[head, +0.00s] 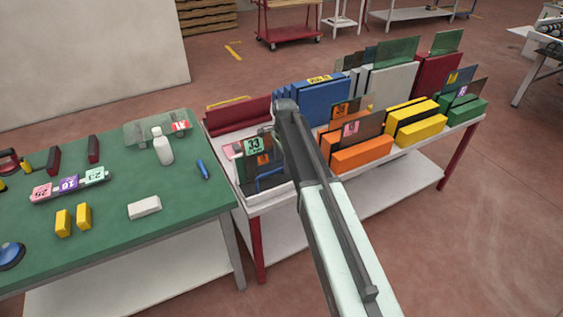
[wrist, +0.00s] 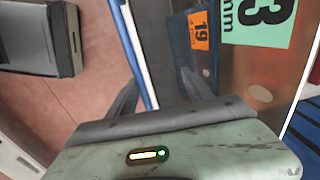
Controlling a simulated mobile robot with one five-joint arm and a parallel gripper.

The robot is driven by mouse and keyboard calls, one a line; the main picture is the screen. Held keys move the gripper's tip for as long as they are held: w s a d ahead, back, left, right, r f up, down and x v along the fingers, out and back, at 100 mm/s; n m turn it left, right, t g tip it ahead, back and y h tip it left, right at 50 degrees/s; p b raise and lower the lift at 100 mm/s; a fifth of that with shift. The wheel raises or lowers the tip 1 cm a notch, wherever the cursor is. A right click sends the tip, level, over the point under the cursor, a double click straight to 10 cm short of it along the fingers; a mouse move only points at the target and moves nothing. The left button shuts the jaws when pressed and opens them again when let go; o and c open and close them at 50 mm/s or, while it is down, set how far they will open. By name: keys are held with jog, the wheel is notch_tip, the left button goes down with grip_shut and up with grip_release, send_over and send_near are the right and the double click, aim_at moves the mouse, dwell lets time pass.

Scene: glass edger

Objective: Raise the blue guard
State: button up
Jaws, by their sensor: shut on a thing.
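The blue guard looks like a low bright-blue bar frame (head: 268,182) at the front left of the white cart, beside glass with a green 33 tag. In the wrist view a slim blue bar (wrist: 131,42) with a pale strip beside it runs down between the fingers. My gripper (wrist: 158,85) is shut on this bar. In the head view my gripper (head: 277,143) points down over the cart's left end, and my arm hides part of it. The grip itself is partly hidden by the gripper body.
Glass with a green 33 tag (head: 254,146) stands close beside the gripper. Orange blocks (head: 362,153), blue blocks (head: 325,104) and yellow blocks (head: 415,124) fill the cart to the right. A green table (head: 120,215) with loose items adjoins the left.

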notch_tip(320, 180, up, 7)
jog(key=p, duration=0.6)
jog(key=shift+s, duration=0.25)
jog(key=s+d+n, duration=0.4)
jog(key=s+n, duration=0.2)
jog(key=s, duration=0.6)
jog(key=s+d+n, duration=0.5)
jog(key=s+n, duration=0.2)
jog(key=s, duration=0.5)
jog(key=shift+d+g, duration=0.15)
jog(key=shift+g, duration=0.15)
